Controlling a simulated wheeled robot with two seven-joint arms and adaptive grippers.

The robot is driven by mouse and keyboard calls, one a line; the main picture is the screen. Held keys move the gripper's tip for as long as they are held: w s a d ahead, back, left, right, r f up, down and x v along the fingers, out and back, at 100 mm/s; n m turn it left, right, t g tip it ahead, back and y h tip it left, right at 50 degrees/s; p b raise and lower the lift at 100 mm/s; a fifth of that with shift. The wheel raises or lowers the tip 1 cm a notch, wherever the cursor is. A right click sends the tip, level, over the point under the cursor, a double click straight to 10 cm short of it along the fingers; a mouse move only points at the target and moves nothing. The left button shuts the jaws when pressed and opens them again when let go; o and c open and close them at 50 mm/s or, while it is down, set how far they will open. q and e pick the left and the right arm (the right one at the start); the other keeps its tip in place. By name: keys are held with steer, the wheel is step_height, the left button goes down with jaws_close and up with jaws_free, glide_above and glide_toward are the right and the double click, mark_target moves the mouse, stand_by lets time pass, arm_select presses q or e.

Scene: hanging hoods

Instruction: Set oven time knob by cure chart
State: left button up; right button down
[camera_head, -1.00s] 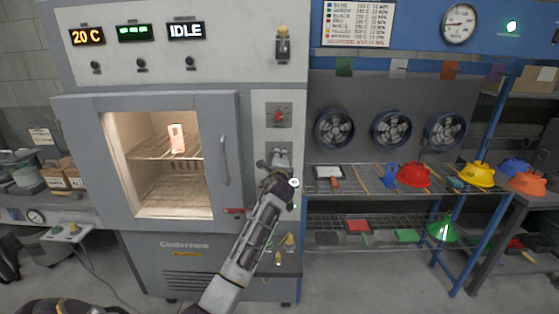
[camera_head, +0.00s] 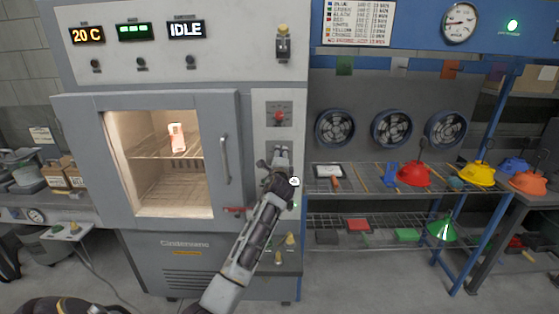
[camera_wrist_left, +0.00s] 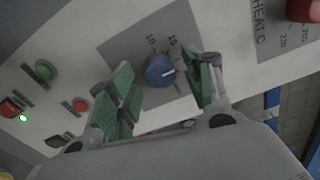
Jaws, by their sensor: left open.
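The blue time knob (camera_wrist_left: 160,71) with a white pointer line sits on a grey plate marked 10 and 15 in the left wrist view. Its pointer faces right in that picture, near the 15 mark. My left gripper (camera_wrist_left: 162,88) is open with its green-padded fingers on either side of the knob; contact cannot be told. In the head view my left gripper (camera_head: 276,163) covers the knob on the oven (camera_head: 160,235) control panel. The cure chart (camera_head: 360,22) hangs at upper right, its rows too small to read surely. My right gripper is not in view.
The red heat knob (camera_wrist_left: 303,10) is at the wrist view's upper right, also above my gripper in the head view (camera_head: 280,115). Displays read 20 C and IDLE (camera_head: 186,30). A pale item (camera_head: 177,137) stands inside the oven.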

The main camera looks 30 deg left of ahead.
arm_select(q)
steer(key=shift+s, duration=0.1)
steer(key=v, duration=1.1)
steer(key=shift+s+d, duration=0.3)
steer(key=shift+f, duration=0.1)
stand_by(0.6)
